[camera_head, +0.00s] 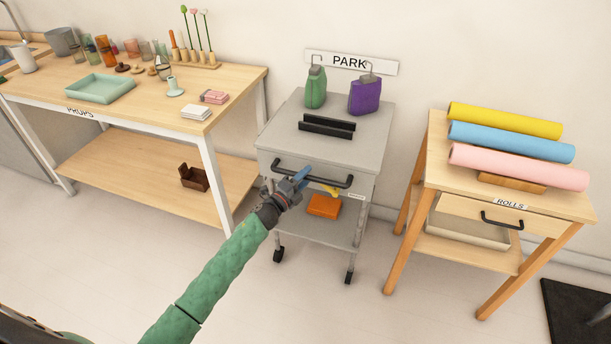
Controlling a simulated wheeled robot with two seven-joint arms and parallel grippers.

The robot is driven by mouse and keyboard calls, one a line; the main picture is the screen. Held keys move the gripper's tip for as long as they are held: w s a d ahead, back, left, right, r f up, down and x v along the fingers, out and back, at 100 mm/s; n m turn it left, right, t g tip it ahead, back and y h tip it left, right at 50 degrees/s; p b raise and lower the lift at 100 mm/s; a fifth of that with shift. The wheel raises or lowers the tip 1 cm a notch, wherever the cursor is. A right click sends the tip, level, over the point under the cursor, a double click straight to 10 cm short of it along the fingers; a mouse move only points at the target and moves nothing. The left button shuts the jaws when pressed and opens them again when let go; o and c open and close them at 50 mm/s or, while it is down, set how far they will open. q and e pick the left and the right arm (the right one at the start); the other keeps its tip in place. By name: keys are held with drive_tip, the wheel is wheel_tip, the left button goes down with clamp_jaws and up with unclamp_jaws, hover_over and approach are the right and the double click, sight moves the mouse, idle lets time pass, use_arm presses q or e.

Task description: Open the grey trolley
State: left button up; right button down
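The grey trolley (376,121) stands against the wall under the PARK sign. Its top drawer (342,198) has a black bar handle (333,180) and looks shut. Whether the fingers touch or close around the bar is too small to tell. My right gripper is not in view.
Green (316,88) and purple (364,94) bottles stand on the trolley top behind a black rack (327,126). An orange box (323,206) lies on its lower shelf. A props table (236,88) is left, a rolls table (433,150) right. Floor in front is clear.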

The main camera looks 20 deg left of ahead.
use_arm(q)
drive_tip(key=shift+w, duration=0.15)
drive_tip(key=shift+c, duration=0.2)
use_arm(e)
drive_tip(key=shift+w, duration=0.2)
use_arm(q)
clamp_jaws()
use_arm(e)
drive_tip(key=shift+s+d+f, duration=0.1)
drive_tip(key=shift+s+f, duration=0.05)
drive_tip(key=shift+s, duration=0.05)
